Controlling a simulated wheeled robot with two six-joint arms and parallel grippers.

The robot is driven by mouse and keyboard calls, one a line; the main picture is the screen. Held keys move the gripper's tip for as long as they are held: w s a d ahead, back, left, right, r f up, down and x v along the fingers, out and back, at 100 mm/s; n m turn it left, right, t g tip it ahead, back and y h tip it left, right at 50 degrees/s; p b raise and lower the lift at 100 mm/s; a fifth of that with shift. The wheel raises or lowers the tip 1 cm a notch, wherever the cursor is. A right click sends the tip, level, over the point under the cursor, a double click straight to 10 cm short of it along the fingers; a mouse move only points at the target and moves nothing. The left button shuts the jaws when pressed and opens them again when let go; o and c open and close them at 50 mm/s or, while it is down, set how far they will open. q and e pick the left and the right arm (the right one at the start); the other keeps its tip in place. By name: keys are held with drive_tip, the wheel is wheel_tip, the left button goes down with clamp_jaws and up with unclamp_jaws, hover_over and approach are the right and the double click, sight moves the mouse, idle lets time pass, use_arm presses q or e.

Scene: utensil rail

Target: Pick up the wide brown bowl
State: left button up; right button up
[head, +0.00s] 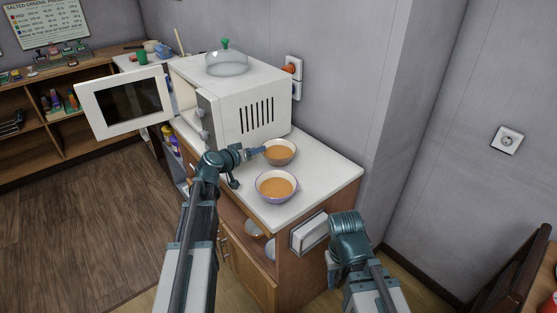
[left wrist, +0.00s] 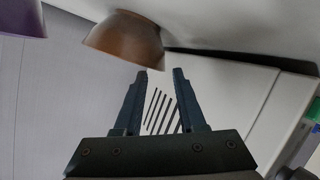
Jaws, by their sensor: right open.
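The wide brown bowl (head: 284,159), with orange-brown contents, stands upright on the white counter, close to the microwave's side. My left gripper (head: 259,150) is just left of its rim in the head view. In the left wrist view the bowl (left wrist: 125,42) shows upside down, just beyond the fingertips. The left gripper (left wrist: 160,74) has its fingers apart with nothing between them. I cannot tell whether a finger touches the rim. My right gripper (head: 334,274) is low in front of the counter's right end, its fingers mostly hidden, apart from the bowls.
A purple-rimmed bowl (head: 276,198) with similar contents stands in front of the brown bowl. The microwave (head: 240,100) has its door (head: 90,100) open to the left, and a glass dome (head: 226,65) on top. The counter's right part (head: 335,172) is clear.

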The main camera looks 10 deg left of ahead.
sight(278, 154)
use_arm(q)
drive_tip(key=shift+b+x, duration=0.85)
drive_tip(key=shift+x, duration=2)
drive_tip(key=shift+r, duration=0.1)
clamp_jaws()
